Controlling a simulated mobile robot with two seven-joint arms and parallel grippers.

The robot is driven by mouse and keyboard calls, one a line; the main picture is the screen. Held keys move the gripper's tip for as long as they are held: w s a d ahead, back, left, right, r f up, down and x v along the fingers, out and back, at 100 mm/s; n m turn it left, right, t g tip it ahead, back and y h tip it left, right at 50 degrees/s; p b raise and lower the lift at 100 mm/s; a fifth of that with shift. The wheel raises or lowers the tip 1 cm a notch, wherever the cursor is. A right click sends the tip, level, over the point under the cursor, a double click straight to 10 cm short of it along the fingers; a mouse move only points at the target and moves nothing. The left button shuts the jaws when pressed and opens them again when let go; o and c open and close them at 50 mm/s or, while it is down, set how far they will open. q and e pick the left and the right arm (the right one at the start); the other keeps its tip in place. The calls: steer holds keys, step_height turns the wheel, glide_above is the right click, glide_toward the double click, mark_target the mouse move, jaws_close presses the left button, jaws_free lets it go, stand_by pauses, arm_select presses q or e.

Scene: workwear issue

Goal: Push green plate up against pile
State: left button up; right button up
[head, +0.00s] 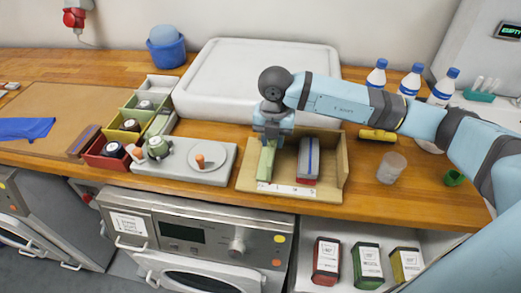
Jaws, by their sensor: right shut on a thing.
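The green plate (266,165) stands in an open-fronted wooden bin (333,188), toward the bin's left side. My right gripper (271,138) comes down from above and is shut on the top of the green plate. The pile (309,157) stands to the right in the same bin; it looks grey with a blue strip on top and red at its lower front. A gap of bare wood shows between plate and pile. The gripper hides the plate's far upper part. My left gripper is not in view.
A grey fixture (205,172) with orange-topped pegs lies left of the bin. A large white tray (235,60) lies behind. A clear cup (391,168), a yellow object (377,135) and bottles (410,82) are at the right, under and beside my arm.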

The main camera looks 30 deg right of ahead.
steer(key=shift+s+d, duration=0.9)
steer(key=shift+d, duration=0.35)
steer(key=shift+s+d, duration=0.9)
steer(key=shift+d, duration=0.3)
steer(key=shift+s+d+b, duration=0.3)
steer(key=shift+s+d, duration=0.55)
steer(key=shift+d, duration=0.25)
steer(key=shift+s+d+b, duration=0.3)
steer(key=shift+s+d, duration=0.55)
steer(key=shift+d, duration=0.25)
steer(key=o, duration=0.5)
steer(key=shift+o, duration=0.2)
steer(key=shift+r, duration=0.1)
step_height(320, 180, up, 8)
steer(key=p, duration=0.4)
